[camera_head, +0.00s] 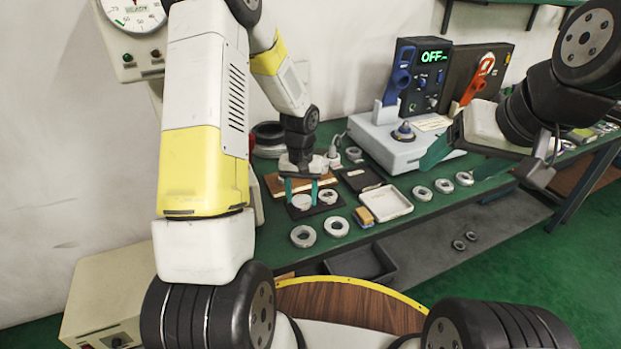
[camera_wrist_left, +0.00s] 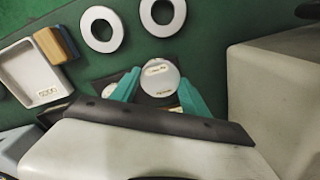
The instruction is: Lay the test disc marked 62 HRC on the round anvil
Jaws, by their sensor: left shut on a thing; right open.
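My left gripper (camera_head: 302,192) points down over a dark mat (camera_head: 322,209) on the green bench. Its teal fingers are shut on a pale round disc (camera_head: 301,201). In the left wrist view the disc (camera_wrist_left: 160,80) lies between the fingers with small labels too blurred to read. A second pale disc (camera_head: 327,196) lies on the mat beside it. The hardness tester with its dial (camera_head: 132,14) stands at the upper left; its round anvil is not visible, and my left arm covers much of that area. My right gripper (camera_head: 485,158) is open and empty at the right, above the bench.
Loose rings (camera_head: 303,236) lie at the bench's front edge, with more rings (camera_head: 444,186) farther right. A white tray (camera_head: 386,203) and a tan-and-blue block (camera_head: 363,217) are right of the mat. A grey device with an OFF display (camera_head: 425,75) stands behind.

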